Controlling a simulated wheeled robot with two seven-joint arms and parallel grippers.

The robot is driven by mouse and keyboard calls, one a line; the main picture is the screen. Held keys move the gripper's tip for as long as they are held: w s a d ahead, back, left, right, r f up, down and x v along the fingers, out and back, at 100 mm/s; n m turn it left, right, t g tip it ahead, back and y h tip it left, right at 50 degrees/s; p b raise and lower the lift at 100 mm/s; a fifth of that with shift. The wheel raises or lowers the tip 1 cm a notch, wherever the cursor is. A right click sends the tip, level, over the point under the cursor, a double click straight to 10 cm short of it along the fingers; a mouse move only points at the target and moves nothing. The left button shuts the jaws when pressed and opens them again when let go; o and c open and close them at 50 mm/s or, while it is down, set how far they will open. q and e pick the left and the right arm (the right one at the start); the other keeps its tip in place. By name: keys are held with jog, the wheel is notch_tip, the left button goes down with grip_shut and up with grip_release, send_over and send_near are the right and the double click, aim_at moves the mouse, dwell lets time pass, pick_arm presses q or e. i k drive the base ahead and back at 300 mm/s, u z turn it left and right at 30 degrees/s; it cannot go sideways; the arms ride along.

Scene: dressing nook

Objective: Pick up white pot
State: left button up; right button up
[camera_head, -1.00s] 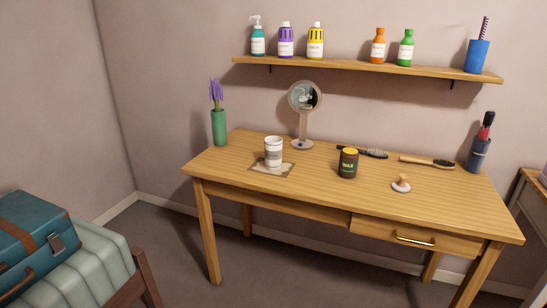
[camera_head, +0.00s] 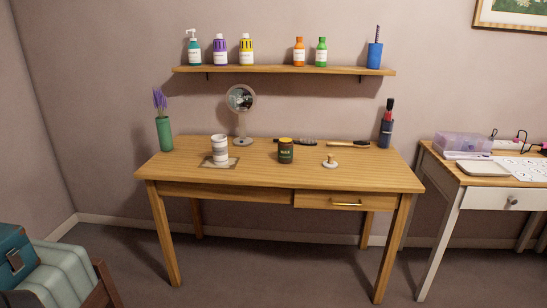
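A white pot (camera_head: 220,149) with a grey-brown band stands upright on a small patterned mat (camera_head: 232,162), on the left part of the wooden dressing table (camera_head: 320,180). A dark brown wax jar (camera_head: 286,152) with a yellow top stands to its right. Neither of my grippers is in view, and nothing touches the pot.
Two brushes, a stamp-like knob (camera_head: 330,162) and a dark holder (camera_head: 385,134) are to the right. A shelf (camera_head: 285,70) with bottles hangs above.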

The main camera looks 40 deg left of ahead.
aim_at(219, 142)
jog(key=u, duration=0.45)
jog(key=i, duration=1.45)
jog(key=u, duration=0.9)
